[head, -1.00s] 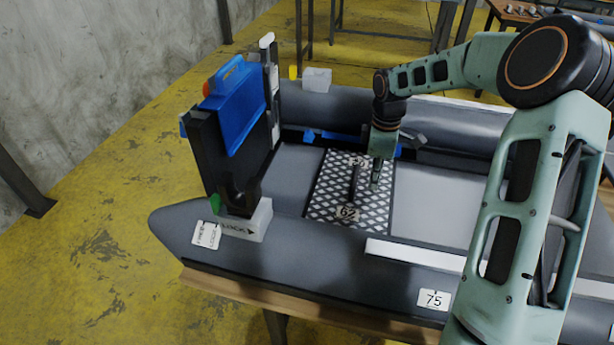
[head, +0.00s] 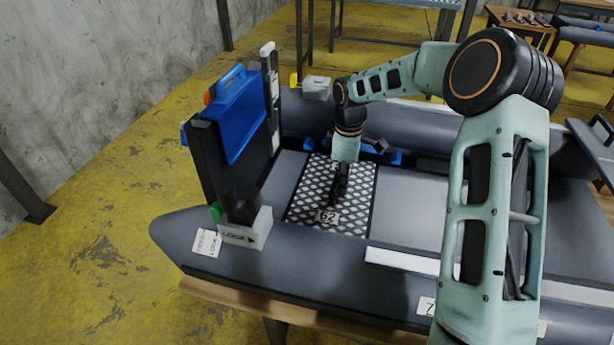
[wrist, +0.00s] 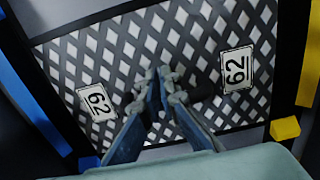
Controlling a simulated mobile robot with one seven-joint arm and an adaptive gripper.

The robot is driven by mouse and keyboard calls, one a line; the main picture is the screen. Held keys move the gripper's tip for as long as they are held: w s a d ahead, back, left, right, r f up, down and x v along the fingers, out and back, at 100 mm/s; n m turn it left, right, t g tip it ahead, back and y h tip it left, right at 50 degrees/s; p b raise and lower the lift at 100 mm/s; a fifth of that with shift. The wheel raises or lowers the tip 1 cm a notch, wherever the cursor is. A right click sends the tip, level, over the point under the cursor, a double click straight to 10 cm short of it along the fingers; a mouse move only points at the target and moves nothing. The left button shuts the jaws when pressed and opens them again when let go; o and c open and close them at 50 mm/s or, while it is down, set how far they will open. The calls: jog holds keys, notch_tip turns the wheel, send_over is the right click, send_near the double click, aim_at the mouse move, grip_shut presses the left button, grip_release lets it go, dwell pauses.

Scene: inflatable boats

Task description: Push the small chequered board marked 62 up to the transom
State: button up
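The small chequered board (head: 305,203) lies flat on the boat floor, with 62 labels and a dark upright handle. It also fills much of the wrist view (wrist: 90,60). The black transom (head: 210,160), with a blue case on it, stands upright to its left. A strip of bare grey floor (head: 281,178) shows between board and transom. My gripper (head: 338,198) is low over the board, at the handle, which it partly hides. In the wrist view its fingers (wrist: 165,75) are together, with the dark handle behind them; whether they touch it is hard to tell.
Grey tubes (head: 330,262) run along both sides of the boat. A white LOCK block (head: 247,230) stands at the transom's near end. A plain grey floor panel (head: 410,205) lies right of the board. Blue pieces (head: 392,157) lie by the far tube.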

aim_at(318, 187)
jog(key=shift+w+a+p, duration=0.3)
jog(key=shift+a, duration=1.2)
jog(key=shift+w+a+p, duration=0.25)
jog(key=shift+a, duration=1.2)
jog(key=shift+w+a+p, duration=0.3)
jog(key=shift+a, duration=1.2)
jog(key=shift+s+d, duration=0.15)
jog(key=shift+d, duration=0.9)
notch_tip(318, 187, up, 9)
jog(key=p, duration=0.7)
